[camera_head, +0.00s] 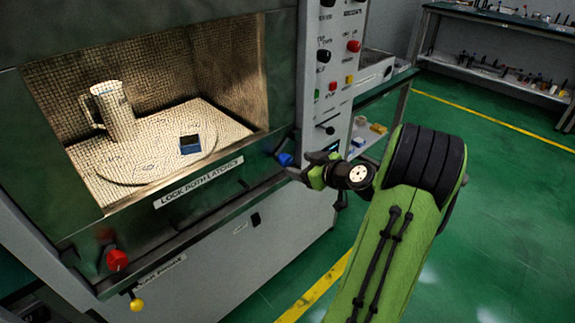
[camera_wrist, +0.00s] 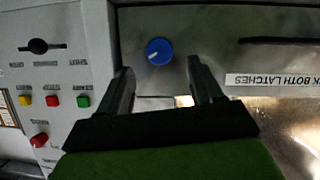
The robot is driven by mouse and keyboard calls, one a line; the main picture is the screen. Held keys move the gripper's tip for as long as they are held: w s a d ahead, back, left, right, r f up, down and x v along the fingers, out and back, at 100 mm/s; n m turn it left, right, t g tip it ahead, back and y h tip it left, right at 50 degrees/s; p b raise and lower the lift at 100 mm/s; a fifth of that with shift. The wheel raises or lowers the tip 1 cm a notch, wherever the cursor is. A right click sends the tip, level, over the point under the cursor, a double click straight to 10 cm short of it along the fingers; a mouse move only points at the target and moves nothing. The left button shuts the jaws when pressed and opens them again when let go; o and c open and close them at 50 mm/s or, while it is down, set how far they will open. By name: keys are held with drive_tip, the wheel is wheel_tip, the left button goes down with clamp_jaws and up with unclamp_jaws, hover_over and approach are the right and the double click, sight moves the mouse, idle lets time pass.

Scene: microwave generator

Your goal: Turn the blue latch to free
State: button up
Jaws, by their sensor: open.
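The blue latch (camera_head: 285,159) is a round knob at the lower right corner of the microwave generator's front, beside the control panel. In the wrist view the blue latch (camera_wrist: 158,51) faces me, with a short white mark toward its lower left. My gripper (camera_head: 308,168) is just right of the latch in the head view. In the wrist view my gripper (camera_wrist: 161,68) is open and empty. Its two dark fingers stand to either side below the latch, and the latch appears beyond the gap between their tips. I see no contact.
A "LOCK BOTH LATCHES" label (camera_head: 199,182) lies left of the latch. A red knob (camera_head: 117,260) is at the front's lower left. The control panel (camera_wrist: 50,85) has buttons and a black knob close by. A mug (camera_head: 113,110) stands inside the chamber. Green floor is clear at right.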

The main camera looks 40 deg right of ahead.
sight(288, 162)
drive_tip(key=x, duration=0.6)
drive_tip(key=shift+b, duration=0.3)
drive_tip(key=c, duration=1.1)
